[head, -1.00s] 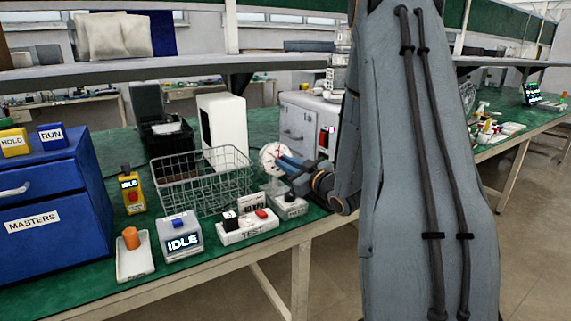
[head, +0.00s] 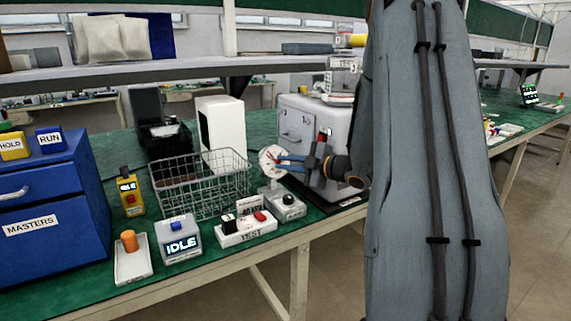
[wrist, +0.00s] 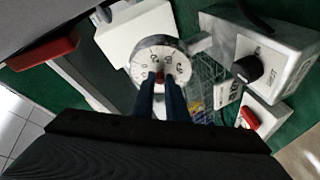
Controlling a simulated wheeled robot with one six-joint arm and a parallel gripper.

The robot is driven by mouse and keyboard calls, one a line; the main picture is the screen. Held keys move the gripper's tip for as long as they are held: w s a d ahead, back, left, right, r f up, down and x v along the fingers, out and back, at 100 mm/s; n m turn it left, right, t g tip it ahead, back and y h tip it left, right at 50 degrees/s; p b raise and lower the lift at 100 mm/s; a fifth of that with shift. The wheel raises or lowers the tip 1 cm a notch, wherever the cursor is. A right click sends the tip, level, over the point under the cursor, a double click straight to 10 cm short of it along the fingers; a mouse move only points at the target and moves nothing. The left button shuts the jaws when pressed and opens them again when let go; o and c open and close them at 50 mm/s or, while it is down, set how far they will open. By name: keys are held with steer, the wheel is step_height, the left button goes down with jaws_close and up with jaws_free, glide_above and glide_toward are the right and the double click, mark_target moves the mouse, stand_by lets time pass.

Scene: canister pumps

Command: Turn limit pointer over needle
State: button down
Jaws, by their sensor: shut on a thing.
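The round white gauge (head: 268,157) stands on a small base near the bench's front edge; its numbered dial (wrist: 160,58) faces the wrist camera. My gripper (head: 279,162) reaches in from the right, with its blue fingertips at the dial. The fingers cover the lower dial. I cannot make out the needle or where the pointer lies against it.
A box with a black knob (wrist: 249,71) stands close beside the gauge. The TEST box (head: 246,230) with a red button and a wire basket (head: 205,184) are nearby.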

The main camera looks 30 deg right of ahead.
steer(key=shift+n+g, duration=0.4)
steer(key=shift+n, duration=0.7)
steer(key=c, duration=1.8)
jaws_free()
steer(key=shift+o, duration=0.2)
steer(key=shift+r, duration=0.1)
steer(key=v, duration=0.7)
steer(key=shift+s+d, duration=0.25)
steer(key=shift+s, duration=0.05)
